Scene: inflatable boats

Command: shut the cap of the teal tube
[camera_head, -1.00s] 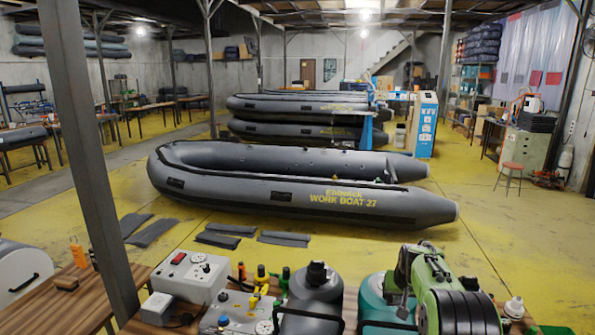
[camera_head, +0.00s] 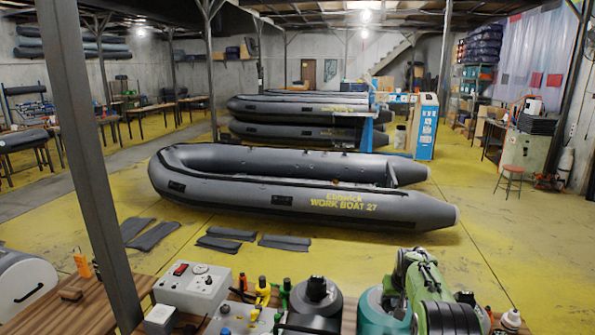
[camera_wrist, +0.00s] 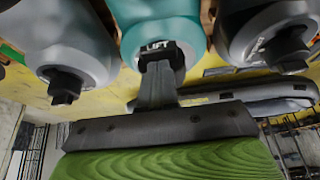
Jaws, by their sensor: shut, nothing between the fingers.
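In the wrist view, the teal tube (camera_wrist: 155,15) is at the top centre, its neck pointing down in the picture. A black cap part marked "LIFT" (camera_wrist: 158,47) shows at its neck. My gripper (camera_wrist: 160,72) is shut and empty, its tips at or just in front of that black part; contact cannot be told. The fingers cover part of the cap, so I cannot tell whether it is open or shut. In the head view, the teal tube (camera_head: 378,312) stands at the bottom edge, partly behind my green arm; the fingers are hidden there.
A grey tube (camera_wrist: 62,40) is close on the left in the wrist view, another (camera_wrist: 262,28) close on the right; both have black caps. A large grey boat (camera_head: 300,190) lies beyond.

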